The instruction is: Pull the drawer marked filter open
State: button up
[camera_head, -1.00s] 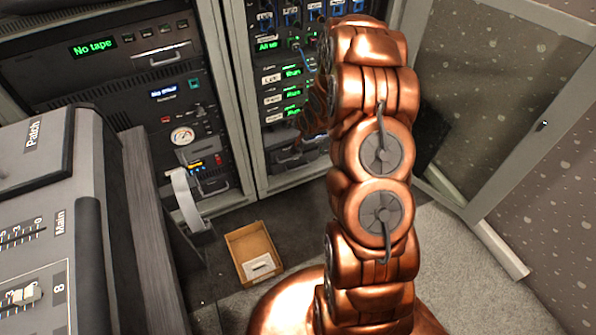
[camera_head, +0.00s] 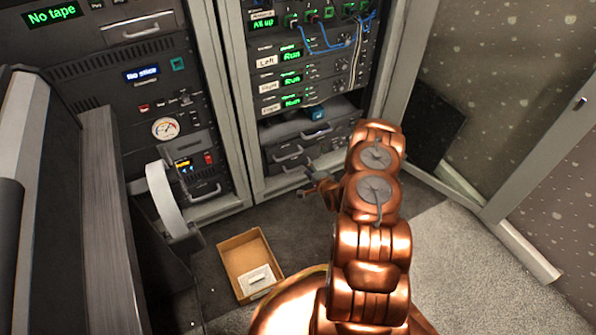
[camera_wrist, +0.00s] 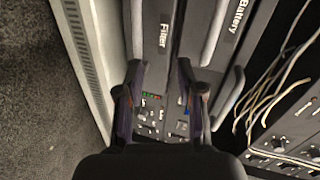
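The drawer marked Filter (camera_wrist: 164,45) is a dark front at the top middle of the wrist view, its label running sideways. A pale bar handle (camera_wrist: 137,28) lies left of the label. My gripper (camera_wrist: 158,82) is open, with nothing seen held between its fingers. The left finger overlaps the handle's lower end; I cannot tell whether they touch. The Battery drawer (camera_wrist: 238,25) lies to the right with its own handle (camera_wrist: 213,35). In the head view, my gripper (camera_head: 318,186) is partly hidden by my arm, just in front of the low drawers (camera_head: 287,157).
Loose cables (camera_wrist: 275,85) hang right of the drawers in the wrist view. An open cardboard box (camera_head: 230,245) lies on the floor left of my arm. An open rack door (camera_head: 520,160) stands right. Carpet is clear right of my arm.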

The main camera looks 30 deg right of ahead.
aim_at(301, 167)
jog(key=shift+m+t, duration=0.4)
jog(key=shift+m, duration=0.3)
jog(key=shift+w+d+f+b, duration=0.1)
jog(key=shift+w+f+b, duration=0.65)
jog(key=shift+w, duration=0.35)
jog(key=shift+w+d+f+b, duration=0.1)
jog(key=shift+w+f+b, duration=0.5)
jog(key=shift+w+f, duration=0.4)
jog(key=shift+w+d+f+b, duration=0.1)
jog(key=shift+w+f+b, duration=0.6)
jog(key=shift+w, duration=0.45)
jog(key=shift+c, duration=0.3)
grip_shut()
